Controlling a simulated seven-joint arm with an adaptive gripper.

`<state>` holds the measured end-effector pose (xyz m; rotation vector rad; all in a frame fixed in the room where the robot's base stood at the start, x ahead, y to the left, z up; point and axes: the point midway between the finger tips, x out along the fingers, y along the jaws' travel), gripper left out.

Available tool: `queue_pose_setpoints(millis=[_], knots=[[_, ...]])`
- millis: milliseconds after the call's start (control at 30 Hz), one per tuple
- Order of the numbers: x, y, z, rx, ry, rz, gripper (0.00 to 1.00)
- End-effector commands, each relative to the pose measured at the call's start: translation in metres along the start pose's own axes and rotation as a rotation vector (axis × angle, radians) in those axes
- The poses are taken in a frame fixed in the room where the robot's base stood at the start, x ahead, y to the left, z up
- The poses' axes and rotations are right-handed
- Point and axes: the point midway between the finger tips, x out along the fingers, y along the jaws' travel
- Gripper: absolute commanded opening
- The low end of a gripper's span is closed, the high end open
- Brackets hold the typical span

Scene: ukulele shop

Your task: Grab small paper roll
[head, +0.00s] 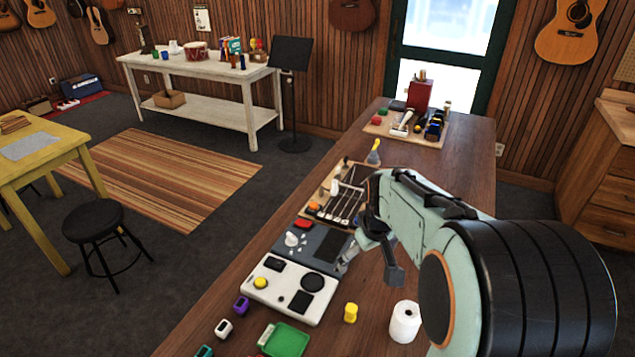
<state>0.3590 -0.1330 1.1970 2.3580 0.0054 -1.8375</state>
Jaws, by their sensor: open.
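The small paper roll (404,322) is white and stands upright on the brown wooden counter (467,170), near the bottom of the head view. Its right side is close to my arm in the picture. My gripper (371,265) is open, with its fingers pointing down over the counter. It is above and to the left of the roll in the picture, apart from it. I see nothing between the fingers.
A yellow cylinder (350,313) stands just left of the roll. A white device (292,291), a dark device (314,247) and a stringed board (338,194) lie along the counter's left side. The counter's far middle is clear.

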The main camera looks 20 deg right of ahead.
Motion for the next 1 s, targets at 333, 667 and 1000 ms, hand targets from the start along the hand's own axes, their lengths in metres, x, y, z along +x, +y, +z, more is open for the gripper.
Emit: queue_pose_setpoints(millis=[333, 667, 1000], knots=[[0.120, 0.069, 0.084, 0.262, -0.254, -0.086, 0.97], [0.161, 0.068, 0.099, 0.278, -0.259, -0.088, 0.97], [0.184, 0.065, 0.104, 0.277, -0.255, -0.084, 0.97]])
